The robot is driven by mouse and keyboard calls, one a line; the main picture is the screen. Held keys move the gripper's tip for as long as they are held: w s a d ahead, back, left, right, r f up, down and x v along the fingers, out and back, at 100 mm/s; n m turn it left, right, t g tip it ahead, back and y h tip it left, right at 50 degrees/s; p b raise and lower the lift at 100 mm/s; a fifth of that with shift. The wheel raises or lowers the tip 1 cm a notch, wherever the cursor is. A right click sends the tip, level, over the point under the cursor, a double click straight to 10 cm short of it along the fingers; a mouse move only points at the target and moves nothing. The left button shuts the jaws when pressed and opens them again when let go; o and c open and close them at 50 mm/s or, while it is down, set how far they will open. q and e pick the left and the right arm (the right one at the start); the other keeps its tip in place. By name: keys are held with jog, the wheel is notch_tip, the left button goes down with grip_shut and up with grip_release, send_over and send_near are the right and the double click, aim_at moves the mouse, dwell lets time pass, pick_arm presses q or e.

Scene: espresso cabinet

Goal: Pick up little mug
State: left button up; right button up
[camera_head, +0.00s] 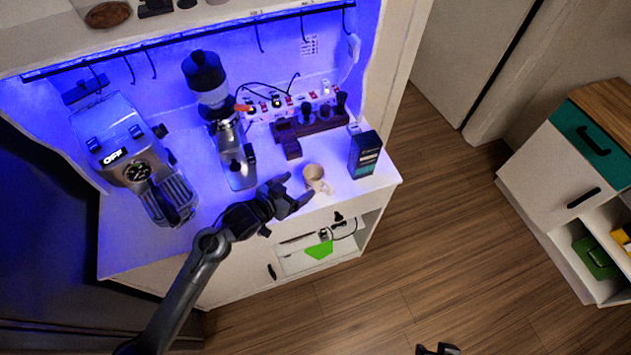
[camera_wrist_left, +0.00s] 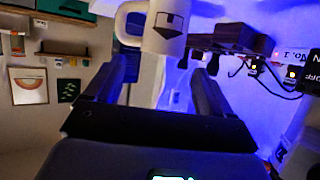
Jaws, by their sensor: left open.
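The little mug (camera_head: 313,176) is pale cream and stands upright near the front edge of the lit cabinet top. In the left wrist view the mug (camera_wrist_left: 163,27) is white with a dark printed mark, and its handle points left. My left gripper (camera_head: 298,189) is open and empty, just left of and in front of the mug. In the wrist view the fingertips of this gripper (camera_wrist_left: 163,64) are spread, with the mug beyond them. A dark tip of my right gripper (camera_head: 437,349) shows at the bottom edge; its jaws are unclear.
A dark box (camera_head: 365,155) stands just right of the mug. Behind the mug are a dark wooden stand (camera_head: 310,131) with tools and a power strip (camera_head: 290,104). A grinder (camera_head: 228,135) and an espresso machine (camera_head: 130,155) stand left. Bare counter lies in front of them.

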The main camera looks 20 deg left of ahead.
pick_arm(q)
send_near(320, 169)
jog(key=shift+x, duration=4.35)
jog(key=c, duration=0.9)
jog(key=shift+r, duration=0.1)
